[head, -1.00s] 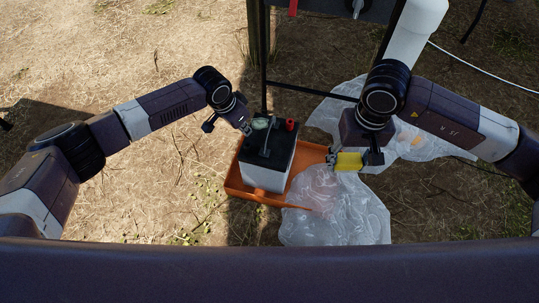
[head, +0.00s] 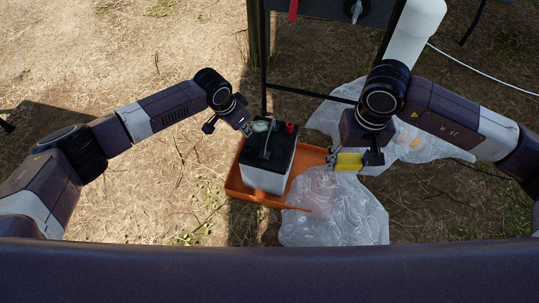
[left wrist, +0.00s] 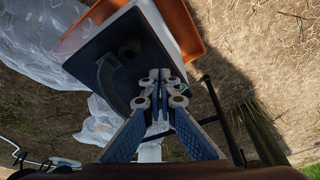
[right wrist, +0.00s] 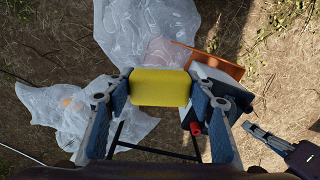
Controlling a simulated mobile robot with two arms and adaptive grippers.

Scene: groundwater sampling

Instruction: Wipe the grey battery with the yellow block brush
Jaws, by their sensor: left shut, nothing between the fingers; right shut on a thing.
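The grey battery (head: 264,180) has a dark top, a red terminal cap (head: 290,127) and a handle. It stands upright in an orange tray (head: 233,185). My left gripper (head: 247,130) is shut and empty at the left edge of the battery top; in the left wrist view its closed fingertips (left wrist: 161,75) lie over the dark top (left wrist: 105,62). I cannot tell if they touch it. My right gripper (head: 333,158) is shut on the yellow block brush (head: 349,162), to the right of the battery and apart from it. The brush (right wrist: 161,88) spans the fingers in the right wrist view.
Clear plastic sheeting (head: 345,212) lies on the ground to the right of and in front of the tray. Dry ground at the left is open.

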